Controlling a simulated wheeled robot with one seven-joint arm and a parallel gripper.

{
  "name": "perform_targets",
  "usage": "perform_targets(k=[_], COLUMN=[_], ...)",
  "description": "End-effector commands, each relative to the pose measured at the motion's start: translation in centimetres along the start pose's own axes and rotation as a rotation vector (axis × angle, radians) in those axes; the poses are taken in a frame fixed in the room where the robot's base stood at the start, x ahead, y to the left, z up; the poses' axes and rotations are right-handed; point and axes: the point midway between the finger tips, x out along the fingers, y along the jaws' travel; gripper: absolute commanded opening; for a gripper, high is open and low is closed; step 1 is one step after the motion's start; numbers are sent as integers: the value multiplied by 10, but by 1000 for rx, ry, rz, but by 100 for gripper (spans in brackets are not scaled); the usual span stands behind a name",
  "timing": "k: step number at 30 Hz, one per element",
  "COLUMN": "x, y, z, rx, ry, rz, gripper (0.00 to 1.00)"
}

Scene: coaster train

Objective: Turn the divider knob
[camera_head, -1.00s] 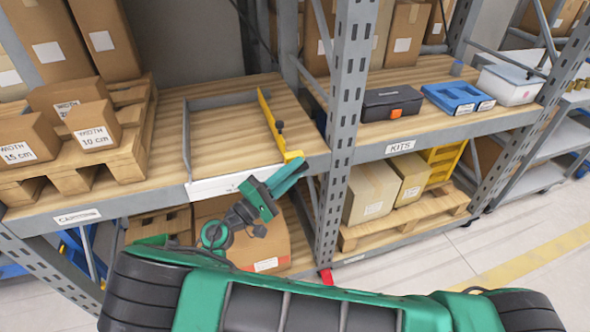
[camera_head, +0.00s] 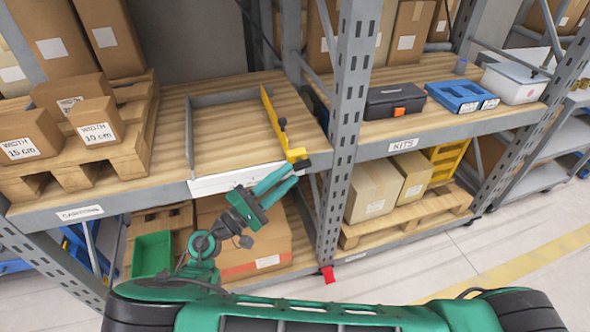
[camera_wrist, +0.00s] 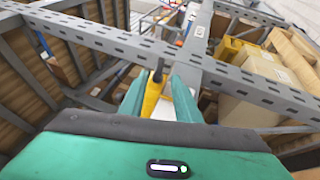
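The yellow divider (camera_head: 272,118) stands along the right side of a grey-framed tray on the wooden shelf. An upright black knob (camera_head: 282,123) rises from it, and a dark piece (camera_head: 302,164) sits at its front yellow end; I cannot tell which is the divider knob. My gripper (camera_head: 289,175) is open and empty, its green fingers pointing up toward that front end from just below the shelf edge. In the wrist view the yellow divider (camera_wrist: 152,98) and a black upright knob (camera_wrist: 158,66) show between the two fingers, beyond them. I see no clear contact.
Cartons on a pallet (camera_head: 130,163) stand left of the tray frame (camera_head: 190,140). A grey rack post (camera_head: 347,110) rises close to the right of the divider. A white strip (camera_head: 222,181) runs along the tray front. A large carton (camera_head: 272,235) is below.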

Motion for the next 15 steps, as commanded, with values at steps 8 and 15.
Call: perform_targets(k=[8, 15], x=[-48, -63], y=[-1, -2], z=[-1, -1], rx=[0, -2], ry=[3, 2], rz=[1, -1], gripper=[30, 30])
